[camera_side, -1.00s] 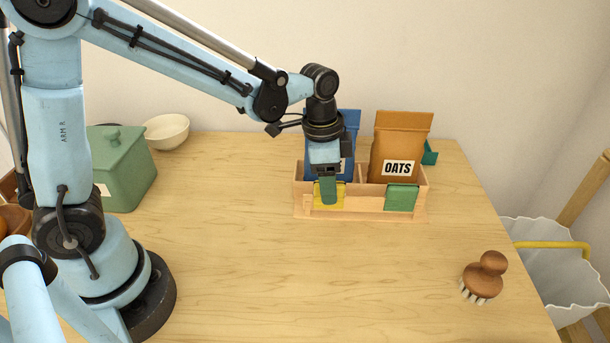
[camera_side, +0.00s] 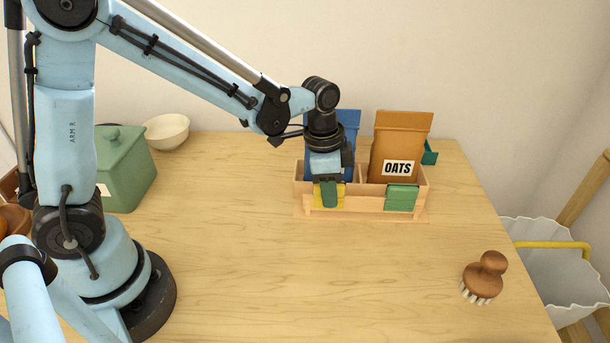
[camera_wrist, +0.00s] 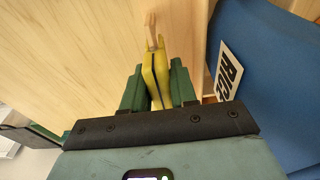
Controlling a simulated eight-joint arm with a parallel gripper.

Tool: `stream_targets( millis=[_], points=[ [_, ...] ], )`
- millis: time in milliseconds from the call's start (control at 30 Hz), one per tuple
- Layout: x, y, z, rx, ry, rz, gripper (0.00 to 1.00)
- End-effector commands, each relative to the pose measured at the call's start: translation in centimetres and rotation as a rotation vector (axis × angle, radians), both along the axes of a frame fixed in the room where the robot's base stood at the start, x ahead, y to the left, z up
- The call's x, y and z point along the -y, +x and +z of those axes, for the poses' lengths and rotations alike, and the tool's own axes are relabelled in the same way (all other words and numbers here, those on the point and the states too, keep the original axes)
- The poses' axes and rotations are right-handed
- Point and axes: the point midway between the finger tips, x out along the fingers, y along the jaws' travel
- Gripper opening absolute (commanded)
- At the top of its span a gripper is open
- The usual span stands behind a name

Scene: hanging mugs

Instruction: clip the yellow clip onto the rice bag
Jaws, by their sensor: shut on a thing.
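The yellow clip (camera_side: 341,194) is at the front left of the wooden holder, partly hidden by my gripper. My gripper (camera_side: 328,193) is in front of the holder, pointing down. In the wrist view the green fingers (camera_wrist: 157,88) are shut on the yellow clip (camera_wrist: 155,72), one on each side. The blue rice bag (camera_side: 347,133) stands upright in the left part of the holder, mostly behind my wrist. In the wrist view the rice bag (camera_wrist: 268,92) is to the right of the fingers, apart from the clip, with part of its label showing.
The wooden holder (camera_side: 365,204) also holds a brown oats bag (camera_side: 400,138), with a green clip (camera_side: 402,199) at its front right. A green canister (camera_side: 124,175) and white bowl (camera_side: 166,131) stand left. A brush (camera_side: 485,277) lies front right. The front middle is clear.

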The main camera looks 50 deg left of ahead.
Motion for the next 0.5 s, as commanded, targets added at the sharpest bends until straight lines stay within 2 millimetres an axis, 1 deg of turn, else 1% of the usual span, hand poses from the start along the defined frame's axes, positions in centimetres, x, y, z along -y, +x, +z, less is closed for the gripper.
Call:
stream_targets(
  millis=[133, 500],
  points=[
    [0.0, 0.0, 0.4, 0.000, 0.000, 0.000, 0.00],
    [0.0, 0.0, 3.1, 0.000, 0.000, 0.000, 0.00]
  ],
)
